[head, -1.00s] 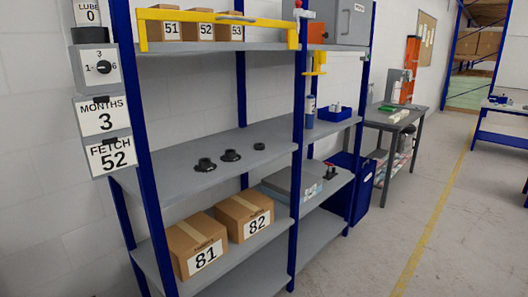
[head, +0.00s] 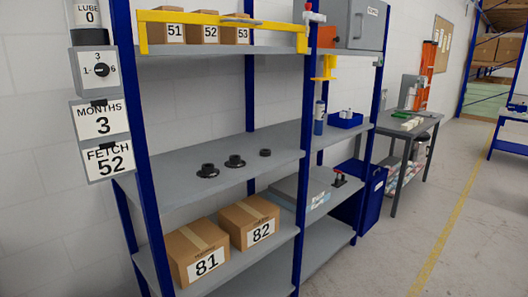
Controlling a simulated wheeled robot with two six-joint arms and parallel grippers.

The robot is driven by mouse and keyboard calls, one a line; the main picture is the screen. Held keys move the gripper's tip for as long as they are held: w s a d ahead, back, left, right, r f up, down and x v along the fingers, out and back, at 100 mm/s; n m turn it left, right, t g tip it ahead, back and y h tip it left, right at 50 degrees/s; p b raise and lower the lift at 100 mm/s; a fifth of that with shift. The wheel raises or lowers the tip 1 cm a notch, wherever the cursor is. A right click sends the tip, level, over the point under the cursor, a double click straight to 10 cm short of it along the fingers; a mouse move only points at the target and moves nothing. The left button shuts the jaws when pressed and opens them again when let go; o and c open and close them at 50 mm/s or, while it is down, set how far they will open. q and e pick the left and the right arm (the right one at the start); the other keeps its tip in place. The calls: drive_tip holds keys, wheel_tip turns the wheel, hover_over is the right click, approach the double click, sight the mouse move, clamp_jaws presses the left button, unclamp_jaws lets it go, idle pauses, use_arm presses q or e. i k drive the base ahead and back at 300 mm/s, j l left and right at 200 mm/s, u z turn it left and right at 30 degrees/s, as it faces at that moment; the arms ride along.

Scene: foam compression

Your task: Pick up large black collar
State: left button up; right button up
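Three black collars stand in a row on the bare middle shelf (head: 170,195) of the blue and grey rack. The left one, a flanged collar (head: 207,171), looks the largest. A second flanged collar (head: 235,162) is close to it in size, in the middle. The smallest, a plain ring (head: 265,153), is at the right. The collars stand apart from one another. Neither of my grippers shows in the head view.
A yellow bar (head: 190,18) spans the upper shelf front, before boxes 51, 52 and 53. Below are cardboard boxes 81 (head: 196,255) and 82 (head: 249,222). Blue posts (head: 138,150) bound the middle shelf's front opening. A blue bin (head: 344,120) stands further right. The floor at right is clear.

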sight(263, 153)
drive_tip(key=i+l+u, duration=0.1)
drive_tip(key=i+l, duration=0.15)
drive_tip(key=i+l+u, duration=0.1)
drive_tip(key=l, duration=0.25)
drive_tip(key=i+l, duration=0.3)
drive_tip(key=i+l+u, duration=0.15)
drive_tip(key=l, duration=0.25)
drive_tip(key=i+l+u, duration=0.1)
drive_tip(key=i+l, duration=0.15)
drive_tip(key=i+l+u, duration=0.1)
drive_tip(key=l, duration=0.35)
